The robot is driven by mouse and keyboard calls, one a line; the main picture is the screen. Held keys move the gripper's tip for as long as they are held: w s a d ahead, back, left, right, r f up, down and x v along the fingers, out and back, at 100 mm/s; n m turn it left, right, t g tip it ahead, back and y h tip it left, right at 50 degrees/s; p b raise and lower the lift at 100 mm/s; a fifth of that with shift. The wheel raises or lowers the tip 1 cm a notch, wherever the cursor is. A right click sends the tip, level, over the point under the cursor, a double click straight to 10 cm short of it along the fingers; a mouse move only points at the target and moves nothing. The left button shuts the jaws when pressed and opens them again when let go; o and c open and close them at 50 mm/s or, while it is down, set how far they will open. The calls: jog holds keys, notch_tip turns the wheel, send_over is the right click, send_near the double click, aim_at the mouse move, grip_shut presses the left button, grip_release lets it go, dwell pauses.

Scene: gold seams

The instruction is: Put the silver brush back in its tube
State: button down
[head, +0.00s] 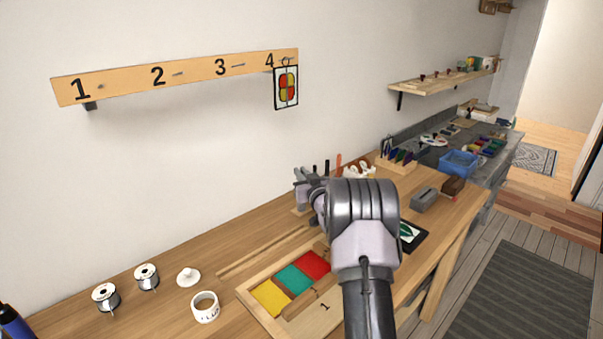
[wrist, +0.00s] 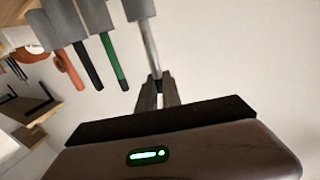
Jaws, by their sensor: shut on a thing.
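The silver brush (wrist: 149,48) shows in the wrist view as a thin grey shaft. My gripper (wrist: 157,90) is shut on its near end; in the head view my gripper (head: 306,180) is beside the wall, over the bench's back. The shaft's far end meets the mouth of a grey tube (wrist: 138,9), in line with it; how deep it sits inside cannot be told. Beside it stand more grey tubes (wrist: 95,14) with a green-handled tool (wrist: 113,62), a black-handled tool (wrist: 88,66) and an orange-handled tool (wrist: 69,70). In the head view my arm hides most of the tubes.
A wooden tray with yellow, teal and red tiles (head: 291,283) lies on the bench (head: 225,262) below my arm. Spools (head: 105,296), a white lid (head: 188,276) and a white cup (head: 205,307) stand left. A numbered peg rail (head: 200,72) is on the wall.

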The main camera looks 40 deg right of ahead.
jog(key=shift+f, duration=0.15)
jog(key=c, duration=1)
grip_release()
jog(key=shift+o, duration=0.2)
jog(key=shift+r+p, duration=1.4)
jog(key=shift+r, duration=2.15)
